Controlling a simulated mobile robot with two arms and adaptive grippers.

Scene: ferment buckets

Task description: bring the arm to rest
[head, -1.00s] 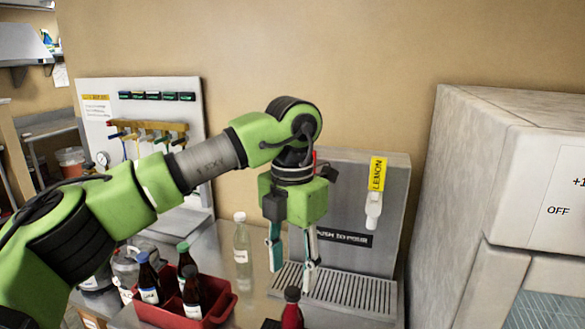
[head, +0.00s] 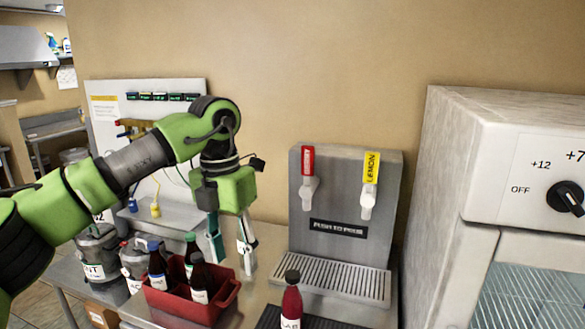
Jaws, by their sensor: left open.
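My left arm reaches in from the left in the head view. My left gripper (head: 230,256) points down with its fingers apart and nothing between them. The crate holds several dark bottles (head: 200,280). My right gripper is not in view.
A drink dispenser (head: 335,228) with a red tap and a yellow lemon tap stands right of the gripper. A red bottle (head: 291,305) stands before it. A white cabinet with a dial (head: 567,198) is far right. Lidded buckets (head: 95,255) stand left.

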